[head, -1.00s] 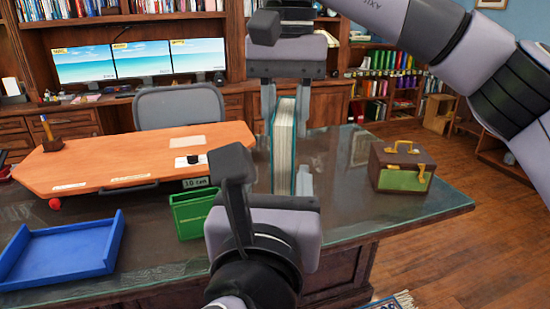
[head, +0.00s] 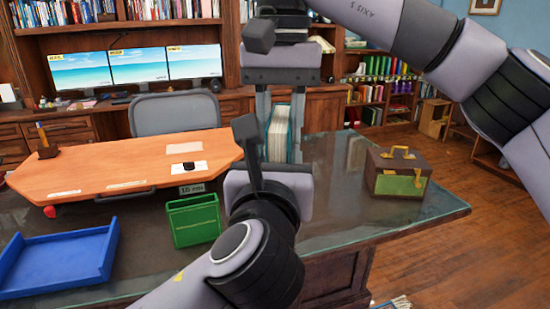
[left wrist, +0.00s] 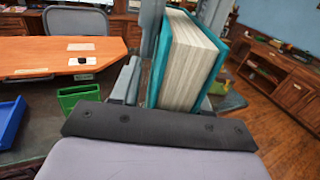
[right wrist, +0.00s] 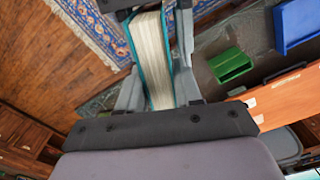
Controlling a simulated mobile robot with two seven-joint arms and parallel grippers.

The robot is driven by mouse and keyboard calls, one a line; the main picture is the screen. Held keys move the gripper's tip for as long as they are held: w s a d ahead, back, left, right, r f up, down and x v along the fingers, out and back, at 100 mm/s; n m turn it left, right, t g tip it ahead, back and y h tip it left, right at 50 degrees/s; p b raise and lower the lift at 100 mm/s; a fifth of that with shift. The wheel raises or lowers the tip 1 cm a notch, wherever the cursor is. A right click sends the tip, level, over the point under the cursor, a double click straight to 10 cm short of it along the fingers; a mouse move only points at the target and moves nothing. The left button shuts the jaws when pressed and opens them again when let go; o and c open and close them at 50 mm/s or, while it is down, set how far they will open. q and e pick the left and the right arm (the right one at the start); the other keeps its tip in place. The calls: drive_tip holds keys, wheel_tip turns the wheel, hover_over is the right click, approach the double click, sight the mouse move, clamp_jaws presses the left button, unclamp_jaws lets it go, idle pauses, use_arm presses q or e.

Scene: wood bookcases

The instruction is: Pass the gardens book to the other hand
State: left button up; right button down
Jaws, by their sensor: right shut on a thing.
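The gardens book (head: 279,132), with a teal cover and pale page block, stands upright above the desk. My right gripper (head: 280,118) comes from above and is shut on its upper part, one finger on each side. My left gripper (head: 270,165) is below, its open fingers on either side of the book's lower part. In the left wrist view the book (left wrist: 186,62) rises between the fingers, with a small gap at the left one. The right wrist view shows the book (right wrist: 153,60) between the right fingers. The left palm hides the book's lower end in the head view.
On the glass-topped desk (head: 345,222) are a green bin (head: 194,220), a blue tray (head: 60,260), an orange board (head: 120,168) and a brown-green box (head: 398,173). A grey chair (head: 175,112) stands behind. The desk between the bin and the box is largely clear.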

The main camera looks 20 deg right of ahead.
use_arm(q)
drive_tip(key=shift+a, duration=0.1)
clamp_jaws()
use_arm(e)
drive_tip(key=shift+d, duration=0.1)
use_arm(q)
drive_tip(key=shift+r, duration=0.1)
use_arm(e)
drive_tip(key=c, duration=0.7)
unclamp_jaws()
drive_tip(key=shift+r, duration=5.05)
drive_tip(key=shift+r, duration=0.1)
drive_tip(key=shift+r, duration=0.85)
